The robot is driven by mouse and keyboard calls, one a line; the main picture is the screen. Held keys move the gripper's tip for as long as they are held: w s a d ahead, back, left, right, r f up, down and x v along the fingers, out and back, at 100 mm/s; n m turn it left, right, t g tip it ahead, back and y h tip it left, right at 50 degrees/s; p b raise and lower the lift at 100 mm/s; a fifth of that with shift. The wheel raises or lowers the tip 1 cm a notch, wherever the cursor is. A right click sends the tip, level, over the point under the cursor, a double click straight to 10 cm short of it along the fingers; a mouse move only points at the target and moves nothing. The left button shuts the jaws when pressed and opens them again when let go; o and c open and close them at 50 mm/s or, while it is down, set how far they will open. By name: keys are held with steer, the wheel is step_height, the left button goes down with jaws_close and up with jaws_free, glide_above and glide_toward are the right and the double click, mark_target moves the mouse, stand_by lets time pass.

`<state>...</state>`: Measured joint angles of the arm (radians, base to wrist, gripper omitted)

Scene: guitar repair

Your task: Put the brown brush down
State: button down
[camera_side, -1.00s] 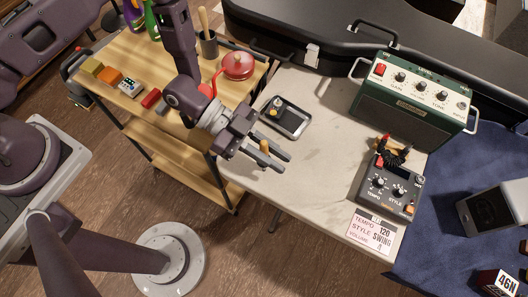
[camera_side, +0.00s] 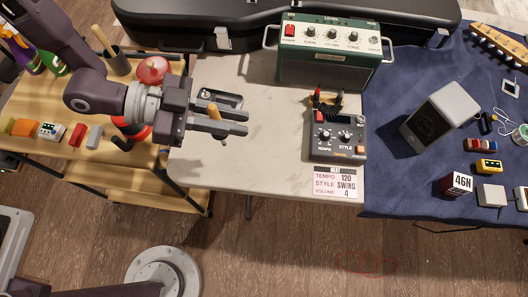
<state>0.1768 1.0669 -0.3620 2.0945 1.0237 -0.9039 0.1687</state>
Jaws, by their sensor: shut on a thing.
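My gripper (camera_side: 240,122) is above the left part of the pale table (camera_side: 268,160), fingers pointing right. It is shut on the brown brush (camera_side: 214,111), whose short brown end stands up between the fingers. A small part of it shows below the lower finger. The rest of the brush is hidden by the fingers. The brush looks raised above the table, but its exact height is hard to tell.
A dark tray (camera_side: 234,97) lies just behind the gripper, partly hidden by it. A green amplifier (camera_side: 329,58) stands at the back and a grey control box (camera_side: 338,138) to the right. A card (camera_side: 335,183) lies at the front edge. Bare table lies between gripper and control box.

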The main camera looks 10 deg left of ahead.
steer(key=w+d+n+t+y, duration=0.1)
steer(key=w+d+n+t, duration=0.15)
steer(key=d, duration=0.75)
step_height(320, 180, down, 10)
steer(key=t, duration=0.1)
steer(key=shift+s+d+n, duration=0.25)
steer(key=shift+s+n, duration=0.05)
steer(key=shift+n, duration=0.05)
steer(key=shift+f, duration=0.15)
steer(key=c, duration=1.4)
jaws_free()
steer(key=shift+o, duration=0.2)
